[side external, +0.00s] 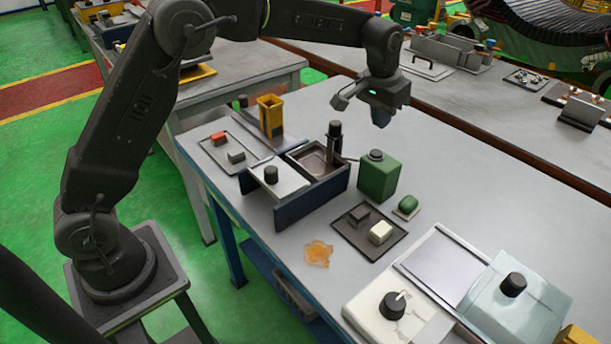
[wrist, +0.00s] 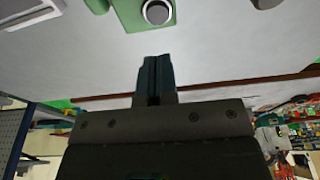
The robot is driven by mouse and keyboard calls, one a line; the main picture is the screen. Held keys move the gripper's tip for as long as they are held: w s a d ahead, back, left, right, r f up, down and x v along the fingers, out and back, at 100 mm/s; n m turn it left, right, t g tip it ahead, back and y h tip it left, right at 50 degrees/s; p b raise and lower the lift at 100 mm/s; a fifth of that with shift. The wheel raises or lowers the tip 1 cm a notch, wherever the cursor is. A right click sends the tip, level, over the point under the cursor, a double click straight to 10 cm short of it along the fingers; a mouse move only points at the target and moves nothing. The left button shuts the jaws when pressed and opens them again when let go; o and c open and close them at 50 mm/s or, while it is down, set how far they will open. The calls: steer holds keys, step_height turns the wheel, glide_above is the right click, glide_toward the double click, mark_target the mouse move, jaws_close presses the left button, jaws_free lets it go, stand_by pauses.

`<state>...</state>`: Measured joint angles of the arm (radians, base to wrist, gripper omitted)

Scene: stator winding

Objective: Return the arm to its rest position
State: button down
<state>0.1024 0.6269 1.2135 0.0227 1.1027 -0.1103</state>
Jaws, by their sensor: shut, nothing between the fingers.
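My gripper (side external: 381,117) hangs above the grey-white workbench (side external: 440,190) in the side external view, behind and above the green canister (side external: 378,176). It points down and is clear of the table and the objects. In the wrist view its fingers (wrist: 157,62) are together with nothing between them. The green canister with its round dark cap also shows at the top of the wrist view (wrist: 143,14). My arm reaches across from the left, with its forearm roughly level over the back of the bench.
A dark blue box (side external: 312,200) with a lid knob and an upright black-handled tool (side external: 334,137) stands left of the canister. A yellow holder (side external: 270,115), a small dark tray (side external: 368,232) and an orange spill (side external: 318,253) are nearby. The bench right of the canister is largely clear.

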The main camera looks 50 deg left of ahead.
steer(key=s+a+r+t, duration=0.1)
steer(key=s+a+r, duration=0.1)
steer(key=s+r, duration=0.45)
steer(key=s+a+r+t, duration=0.1)
steer(key=s+r, duration=0.3)
steer(key=s, duration=0.5)
steer(key=s+a+f, duration=0.1)
steer(key=s+f, duration=0.1)
steer(key=s, duration=0.7)
steer(key=s+a+f+t, duration=0.1)
steer(key=s+f, duration=0.1)
steer(key=s, duration=0.8)
steer(key=shift+s+a+f, duration=0.15)
steer(key=shift+s+f, duration=0.1)
steer(key=shift+f, duration=0.15)
